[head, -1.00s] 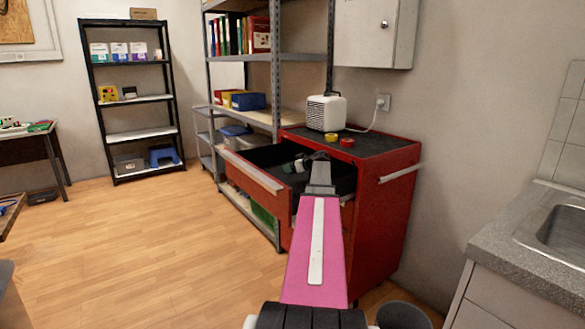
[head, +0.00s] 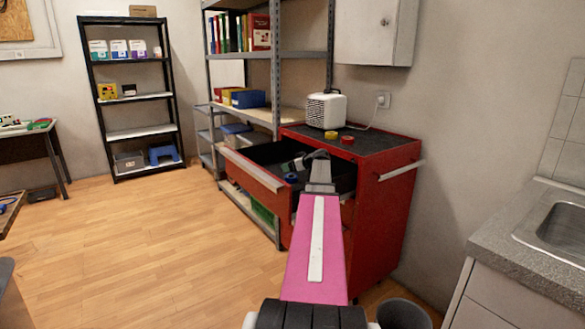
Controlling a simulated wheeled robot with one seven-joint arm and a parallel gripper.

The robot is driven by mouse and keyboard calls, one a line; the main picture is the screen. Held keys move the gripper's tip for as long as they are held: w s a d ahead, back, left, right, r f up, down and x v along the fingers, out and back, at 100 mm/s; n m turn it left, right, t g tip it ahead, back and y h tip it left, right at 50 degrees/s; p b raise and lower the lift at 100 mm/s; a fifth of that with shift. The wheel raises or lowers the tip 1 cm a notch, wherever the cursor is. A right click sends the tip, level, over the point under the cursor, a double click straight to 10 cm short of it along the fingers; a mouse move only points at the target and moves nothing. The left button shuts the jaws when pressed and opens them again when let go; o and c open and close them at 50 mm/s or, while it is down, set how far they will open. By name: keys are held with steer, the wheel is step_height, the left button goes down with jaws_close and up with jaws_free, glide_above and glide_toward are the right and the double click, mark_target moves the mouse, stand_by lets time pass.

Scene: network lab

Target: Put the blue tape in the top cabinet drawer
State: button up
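The red cabinet (head: 385,200) stands against the wall, and its top drawer (head: 250,171) is pulled open. A small blue ring, the blue tape (head: 291,178), shows inside the open drawer near its front. My gripper (head: 300,163) is over the drawer, just above and behind the tape in the picture. My pink arm link hides the drawer's right part. The fingers are small and dark against the drawer's inside, so I cannot tell how far apart they are. The tape appears to be below the fingers, but any contact is unclear.
A yellow tape (head: 331,135), a red tape (head: 347,140) and a white heater (head: 326,110) stand on the cabinet top. Grey shelving (head: 277,75) is behind the drawer. A sink counter (head: 500,235) is at right. The wooden floor (head: 150,245) at left is clear.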

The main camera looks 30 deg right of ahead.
steer(key=v, duration=1.2)
steer(key=shift+r, duration=0.3)
steer(key=shift+c, duration=0.4)
